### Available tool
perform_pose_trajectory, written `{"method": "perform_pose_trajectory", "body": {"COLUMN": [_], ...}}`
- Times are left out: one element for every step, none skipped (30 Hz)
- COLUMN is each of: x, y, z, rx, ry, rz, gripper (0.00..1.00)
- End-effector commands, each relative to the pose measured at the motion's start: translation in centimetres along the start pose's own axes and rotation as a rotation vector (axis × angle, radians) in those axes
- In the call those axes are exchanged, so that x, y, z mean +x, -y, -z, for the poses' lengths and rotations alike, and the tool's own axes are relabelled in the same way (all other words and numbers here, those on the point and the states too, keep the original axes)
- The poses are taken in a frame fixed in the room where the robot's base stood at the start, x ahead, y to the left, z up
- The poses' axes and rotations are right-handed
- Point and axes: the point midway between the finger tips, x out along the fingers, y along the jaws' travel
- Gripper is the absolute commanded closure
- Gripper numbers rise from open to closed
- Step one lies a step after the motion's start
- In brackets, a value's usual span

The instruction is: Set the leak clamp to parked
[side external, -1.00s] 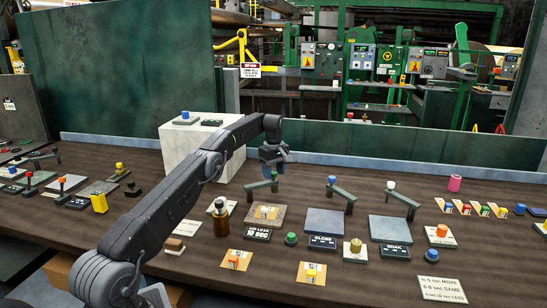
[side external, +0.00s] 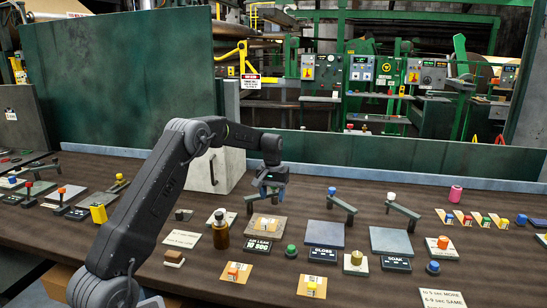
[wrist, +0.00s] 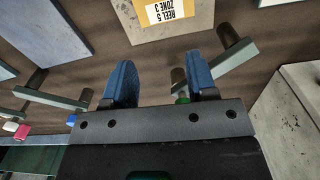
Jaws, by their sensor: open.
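The leak clamp (side external: 250,203) is a grey-green bar on a post with a green knob. It stands behind the tan leak plate (side external: 276,236), which bears an orange sample card (side external: 263,223). In the wrist view the clamp bar (wrist: 230,57) shows beside the plate, and its green knob (wrist: 182,99) is partly hidden behind one finger. My gripper (side external: 266,190) is low over the clamp's knob end. In the wrist view my gripper (wrist: 162,78) has its two blue fingers apart, with nothing seen held between them. I cannot tell whether a finger touches the knob.
A white block (side external: 205,172) stands behind left. A brown bottle (side external: 221,235) is left of the leak plate.

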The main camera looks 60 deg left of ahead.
Motion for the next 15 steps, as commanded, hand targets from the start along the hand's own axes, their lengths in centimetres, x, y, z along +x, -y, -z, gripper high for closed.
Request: {"method": "perform_pose_trajectory", "body": {"x": [-0.1, -0.1, -0.1, -0.1, -0.1, -0.1, -0.1, -0.1, -0.7, -1.4, -1.9, -2.7, -3.3, -3.8, -4.6], "y": [0.2, 0.3, 0.5, 0.6, 0.8, 1.0, 1.1, 1.3, 1.4, 1.3, 1.3, 1.3, 1.3, 1.3, 1.3], "z": [-0.6, -0.9, -1.3, -1.6, -1.9, -2.3, -2.5, -2.8, -2.9, -2.7, -2.7, -2.7, -2.7, -2.7, -2.7], "rx": [0.053, 0.089, 0.135, 0.170, 0.205, 0.251, 0.285, 0.319, 0.342, 0.338, 0.336, 0.336, 0.335, 0.335, 0.335], "ry": [0.000, 0.001, 0.000, -0.001, 0.001, -0.001, -0.001, -0.001, -0.006, -0.008, -0.006, -0.008, -0.007, -0.007, -0.006], "rz": [0.000, 0.000, 0.000, 0.000, 0.000, 0.001, 0.001, 0.002, 0.002, 0.002, 0.002, 0.002, 0.001, 0.001, 0.001], "gripper": [0.48, 0.48, 0.48, 0.48, 0.48, 0.48, 0.48, 0.48, 0.48, 0.48, 0.48, 0.48, 0.48, 0.48, 0.48]}}
